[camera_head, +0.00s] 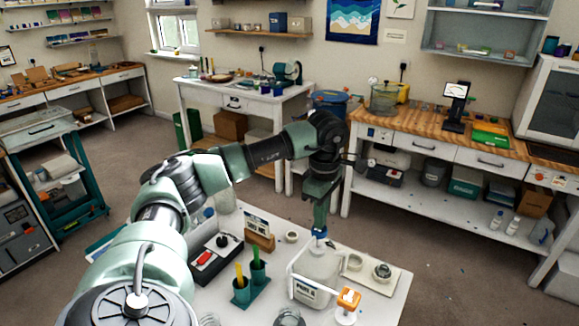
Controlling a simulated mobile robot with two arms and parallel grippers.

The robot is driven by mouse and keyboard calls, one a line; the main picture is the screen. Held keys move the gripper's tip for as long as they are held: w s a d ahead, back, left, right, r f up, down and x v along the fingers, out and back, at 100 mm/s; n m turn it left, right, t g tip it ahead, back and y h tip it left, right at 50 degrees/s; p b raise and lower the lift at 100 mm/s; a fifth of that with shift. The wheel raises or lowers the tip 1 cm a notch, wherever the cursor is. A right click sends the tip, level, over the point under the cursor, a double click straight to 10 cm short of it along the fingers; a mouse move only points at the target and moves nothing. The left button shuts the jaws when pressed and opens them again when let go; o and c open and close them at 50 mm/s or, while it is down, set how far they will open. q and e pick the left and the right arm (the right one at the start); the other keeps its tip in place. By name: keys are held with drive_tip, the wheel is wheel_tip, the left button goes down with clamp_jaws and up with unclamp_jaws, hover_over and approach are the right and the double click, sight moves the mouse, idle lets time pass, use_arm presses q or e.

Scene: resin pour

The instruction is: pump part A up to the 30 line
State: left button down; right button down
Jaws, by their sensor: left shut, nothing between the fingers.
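A translucent jug with a white label (311,289) stands on the white worktable, toward its front. The label's lettering is too small to read for sure. A blue pump head (319,232) shows above the jug. My left gripper (319,222) points straight down right over the blue head, its fingers shut with nothing between them. Whether the fingertips touch the head I cannot tell. No 30 line can be made out. My right gripper is not in view.
A pale tray (392,290) with small round items lies right. My left arm covers the table's left part.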

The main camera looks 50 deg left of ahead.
use_arm(q)
wheel_tip(320, 180, up, 6)
drive_tip(key=p, duration=0.4)
drive_tip(key=shift+r+p, duration=0.1)
drive_tip(key=shift+p, duration=0.3)
drive_tip(key=shift+f, duration=0.2)
